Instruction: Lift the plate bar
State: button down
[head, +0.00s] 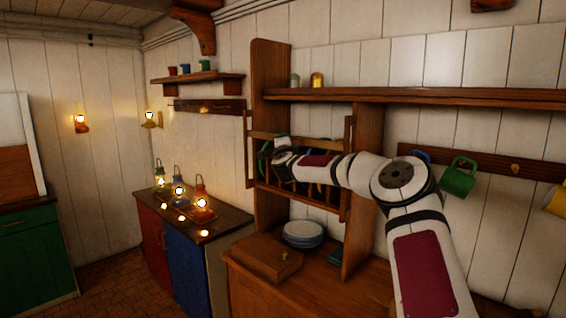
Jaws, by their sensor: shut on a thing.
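The plate rack (349,135) is a wooden frame on the back wall, with several plates (264,168) standing on edge in it, one of them green. A wooden plate bar (258,135) crosses the front of the rack; my arm covers much of it. A lower rail (300,198) runs across the rack's foot. My gripper (268,155) is at the rack's left part, in front of the plates. It is shut on the plate bar, though the small, dark fingers make the exact contact hard to see.
A stack of plates (303,233) and a wooden box (266,257) stand on the counter below. A shelf (430,96) runs above the arm. A green mug (459,177) hangs at the right. Lit lanterns (201,202) stand on the left cabinet.

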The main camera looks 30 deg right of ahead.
jog(key=shift+r, duration=2.45)
jog(key=c, duration=1.7)
grip_release()
jog(key=shift+r, duration=0.1)
jog(key=shift+o, duration=0.2)
jog(key=shift+f, duration=0.2)
jog(key=v, duration=1.2)
jog(key=shift+a, duration=0.15)
